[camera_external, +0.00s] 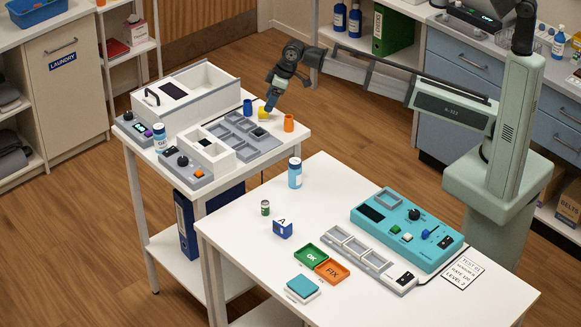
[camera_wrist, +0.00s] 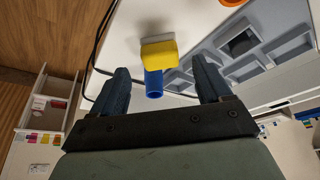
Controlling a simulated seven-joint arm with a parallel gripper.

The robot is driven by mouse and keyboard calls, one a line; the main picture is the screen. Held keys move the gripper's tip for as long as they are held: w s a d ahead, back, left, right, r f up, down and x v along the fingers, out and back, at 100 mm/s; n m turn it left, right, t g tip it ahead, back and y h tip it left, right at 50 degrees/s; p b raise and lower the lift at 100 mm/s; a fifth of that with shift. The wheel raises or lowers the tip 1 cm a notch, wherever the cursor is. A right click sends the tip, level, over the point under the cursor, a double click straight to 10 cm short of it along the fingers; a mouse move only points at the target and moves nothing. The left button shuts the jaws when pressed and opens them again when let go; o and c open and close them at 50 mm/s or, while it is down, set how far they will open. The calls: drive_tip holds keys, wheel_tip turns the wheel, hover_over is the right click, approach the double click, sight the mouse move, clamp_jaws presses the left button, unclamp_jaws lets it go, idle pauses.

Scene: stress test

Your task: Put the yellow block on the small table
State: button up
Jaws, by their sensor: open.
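The yellow block (camera_external: 263,113) is near the back right edge of the smaller white table (camera_external: 297,145), the one at left. In the wrist view the yellow block (camera_wrist: 158,55) lies between the lines of my two fingers, just beyond the fingertips, with clear gaps on both sides. My gripper (camera_external: 268,106) points down over the block, open and empty. In the wrist view my gripper (camera_wrist: 160,66) has its dark fingers spread wide. The fingers partly hide the block in the external view; whether they touch it, I cannot tell.
A blue cup (camera_external: 247,106) and an orange cup (camera_external: 289,122) stand on either side of the block. A grey compartment tray (camera_external: 240,145) is in front. A white box unit (camera_external: 190,100) fills the table's left. A larger white table (camera_external: 340,180) stands nearer.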

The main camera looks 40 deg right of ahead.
drive_tip(key=v, duration=0.8)
drive_tip(key=shift+r, duration=0.1)
